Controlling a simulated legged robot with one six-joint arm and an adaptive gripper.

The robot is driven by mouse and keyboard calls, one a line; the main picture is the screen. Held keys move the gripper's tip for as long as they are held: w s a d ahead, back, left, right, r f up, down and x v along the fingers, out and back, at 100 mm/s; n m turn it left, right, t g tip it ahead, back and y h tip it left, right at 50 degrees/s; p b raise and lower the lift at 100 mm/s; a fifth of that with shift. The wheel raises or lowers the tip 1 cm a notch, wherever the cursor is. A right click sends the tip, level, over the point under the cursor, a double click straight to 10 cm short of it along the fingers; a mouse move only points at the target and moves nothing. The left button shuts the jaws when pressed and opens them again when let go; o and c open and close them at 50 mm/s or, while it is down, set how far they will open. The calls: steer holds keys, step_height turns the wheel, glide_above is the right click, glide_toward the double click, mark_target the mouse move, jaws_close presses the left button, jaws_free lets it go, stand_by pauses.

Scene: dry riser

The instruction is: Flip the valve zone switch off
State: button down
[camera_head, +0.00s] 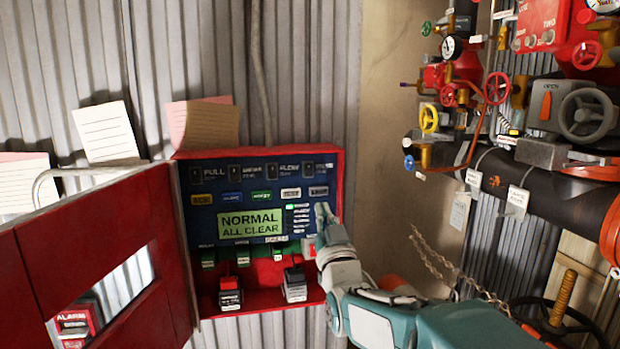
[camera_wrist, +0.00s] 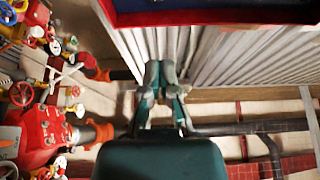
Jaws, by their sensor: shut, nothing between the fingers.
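The red control box (camera_head: 341,190) is open on the corrugated wall, with a blue panel (camera_head: 226,188) inside. Dark switches run along the panel's top; the second one (camera_head: 234,172) has a small label I cannot read with certainty. Several green switches (camera_head: 243,256) line the lower edge, with labels also too small to read, so I cannot tell which is the valve zone switch. My gripper (camera_head: 324,211) is at the panel's right edge, covering part of it. In the wrist view its fingers (camera_wrist: 161,72) are together and empty, below the box's edge (camera_wrist: 215,17).
A lit display (camera_head: 247,223) reads NORMAL ALL CLEAR. Two lever units (camera_head: 230,297) stand on the box's floor. The red door (camera_head: 100,250) hangs open at left. Pipes, gauges and handwheels (camera_head: 585,115) crowd the right. Paper notes (camera_head: 105,131) are above the door.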

mark_target(308, 172)
steer(key=x, duration=0.4)
steer(key=f+x, duration=0.1)
steer(key=x, duration=0.3)
steer(key=w+x, duration=0.1)
steer(key=x, duration=0.3)
steer(key=shift+d+f, duration=0.15)
steer(key=shift+f, duration=0.3)
steer(key=shift+w+a+f, duration=0.1)
steer(key=shift+w+a, duration=0.1)
steer(key=shift+w, duration=0.25)
steer(key=shift+w+a+f, duration=0.1)
steer(key=shift+w+f, duration=0.1)
steer(key=shift+w, duration=0.05)
steer(key=shift+s, duration=0.1)
